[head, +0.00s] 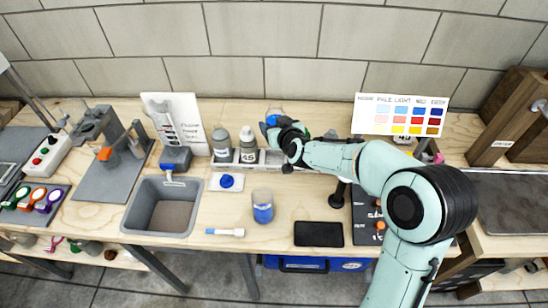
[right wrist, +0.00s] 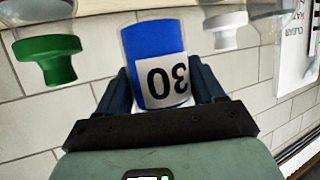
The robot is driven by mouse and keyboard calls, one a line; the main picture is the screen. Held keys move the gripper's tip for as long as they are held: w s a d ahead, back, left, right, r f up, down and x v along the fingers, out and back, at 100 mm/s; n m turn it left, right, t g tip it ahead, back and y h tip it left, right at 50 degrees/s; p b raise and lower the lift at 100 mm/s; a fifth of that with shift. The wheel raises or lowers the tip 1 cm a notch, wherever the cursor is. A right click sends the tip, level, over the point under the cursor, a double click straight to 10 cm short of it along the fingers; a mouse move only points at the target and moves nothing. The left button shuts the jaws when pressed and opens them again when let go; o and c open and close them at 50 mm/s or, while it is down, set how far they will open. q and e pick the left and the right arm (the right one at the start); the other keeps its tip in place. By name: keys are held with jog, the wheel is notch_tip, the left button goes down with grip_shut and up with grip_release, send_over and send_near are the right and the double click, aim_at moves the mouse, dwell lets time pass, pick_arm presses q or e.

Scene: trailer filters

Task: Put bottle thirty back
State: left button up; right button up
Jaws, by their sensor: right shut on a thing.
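Bottle thirty (right wrist: 152,50) is blue with a white label reading 30, which appears upside down in the right wrist view. My right gripper (right wrist: 160,85) is shut on it, with one dark finger on each side. In the head view my right gripper (head: 284,134) is at the back of the bench, over the right part of the bottle rack (head: 238,157). Only a bit of blue (head: 273,113) shows behind it there. The gripper hides that part of the rack, so I cannot tell whether the bottle touches it. My left gripper is not in view.
A green stopper (right wrist: 47,60) and a white stopper (right wrist: 226,29) flank the held bottle. A sink (head: 162,205), a blue-filled beaker (head: 263,206) and a black pad (head: 319,234) are in front.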

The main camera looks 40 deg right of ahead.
notch_tip(320, 180, down, 6)
jog(key=shift+w+f+b, duration=0.1)
jog(key=shift+w+b, duration=0.05)
jog(key=shift+b, duration=0.35)
jog(key=shift+f+b, duration=0.35)
jog(key=shift+f, duration=2.3)
jog(key=shift+r, duration=0.1)
jog(key=o, duration=1)
jog(key=shift+f, duration=0.3)
jog(key=shift+o, duration=0.6)
jog(key=shift+r, duration=0.1)
jog(key=shift+r, duration=0.1)
